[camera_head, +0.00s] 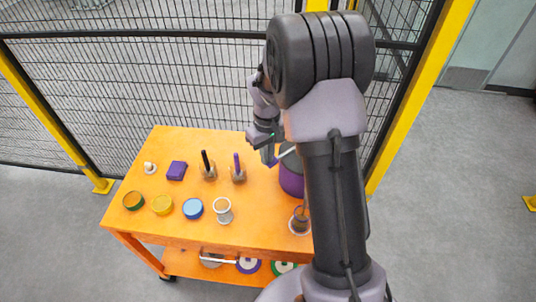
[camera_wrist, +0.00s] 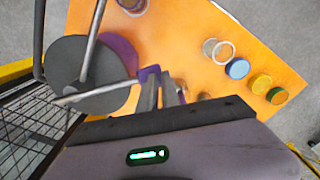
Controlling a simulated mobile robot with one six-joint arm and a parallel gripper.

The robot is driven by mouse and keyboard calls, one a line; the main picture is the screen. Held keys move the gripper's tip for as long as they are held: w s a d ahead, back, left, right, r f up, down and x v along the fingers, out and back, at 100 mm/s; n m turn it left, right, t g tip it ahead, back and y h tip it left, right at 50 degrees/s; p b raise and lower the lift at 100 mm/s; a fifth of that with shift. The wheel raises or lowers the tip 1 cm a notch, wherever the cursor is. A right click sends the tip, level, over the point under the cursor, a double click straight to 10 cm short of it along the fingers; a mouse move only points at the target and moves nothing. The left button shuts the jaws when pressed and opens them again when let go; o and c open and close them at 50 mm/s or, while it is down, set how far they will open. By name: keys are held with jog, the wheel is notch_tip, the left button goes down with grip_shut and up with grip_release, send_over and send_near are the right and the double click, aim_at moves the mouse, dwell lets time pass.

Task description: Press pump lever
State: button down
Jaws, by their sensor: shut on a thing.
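The pump is a purple drum (camera_head: 291,181) with a dark grey round lid, near the table's back right and partly hidden behind my arm. In the wrist view, the grey lid (camera_wrist: 72,68) fills the upper left. A thin grey pump lever (camera_wrist: 105,90) runs across the lid to a purple end at my fingertips. My gripper (camera_wrist: 162,82) is shut on this purple end. In the head view, my gripper (camera_head: 268,157) points down beside the drum, with the grey lever (camera_head: 286,152) showing between them. My fingers partly hide the grip.
The orange table (camera_head: 150,215) bears several round tins, a purple block (camera_head: 176,170), two bottles with upright handles and a white-rimmed cup (camera_head: 223,207). A black mesh fence (camera_head: 130,90) with yellow posts stands close behind. A lower shelf holds several discs.

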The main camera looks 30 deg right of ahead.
jog(key=a+r+p, duration=0.4)
jog(key=r, duration=0.9)
jog(key=shift+s+r, duration=0.15)
jog(key=shift+s, duration=0.1)
jog(key=s+a+f+m+t+b, duration=0.2)
jog(key=s+a+b, duration=0.2)
jog(key=s+b, duration=0.2)
jog(key=s+a+f+m+t+y+b, duration=0.1)
jog(key=s+a+b, duration=0.3)
jog(key=s, duration=0.5)
jog(key=s+a+f+m+t+y+b, duration=0.1)
jog(key=s+a+f+m+t+b, duration=0.1)
jog(key=s+b, duration=0.6)
jog(key=shift+s+a+f+m+t, duration=0.15)
jog(key=shift+a+f+m+t, duration=0.2)
jog(key=shift+a, duration=0.55)
dwell(0.5)
